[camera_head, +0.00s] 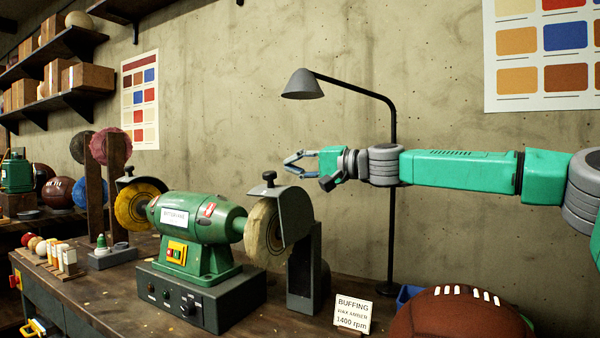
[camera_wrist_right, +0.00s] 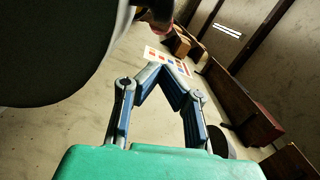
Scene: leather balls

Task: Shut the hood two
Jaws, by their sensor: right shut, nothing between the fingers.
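A green bench buffing machine (camera_head: 200,225) stands on the workbench with a wheel at each end. The right-hand pale wheel (camera_head: 262,235) has a dark grey hood (camera_head: 293,212) with a black knob on top; much of the wheel's front face is bare. The left-hand yellow wheel (camera_head: 132,207) has a similar dark hood (camera_head: 146,183). No label shows which is hood two. My right gripper (camera_head: 287,163) is shut and empty, above the right-hand hood and apart from its knob; its fingertips meet in the wrist view (camera_wrist_right: 164,68). My left gripper is out of view.
A lamp (camera_head: 303,85) hangs above my right gripper, its stand behind my arm. A brown ball (camera_head: 460,318) and a buffing sign (camera_head: 353,313) are at the front right. A large dark shape, probably the hood, fills the wrist view's upper left.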

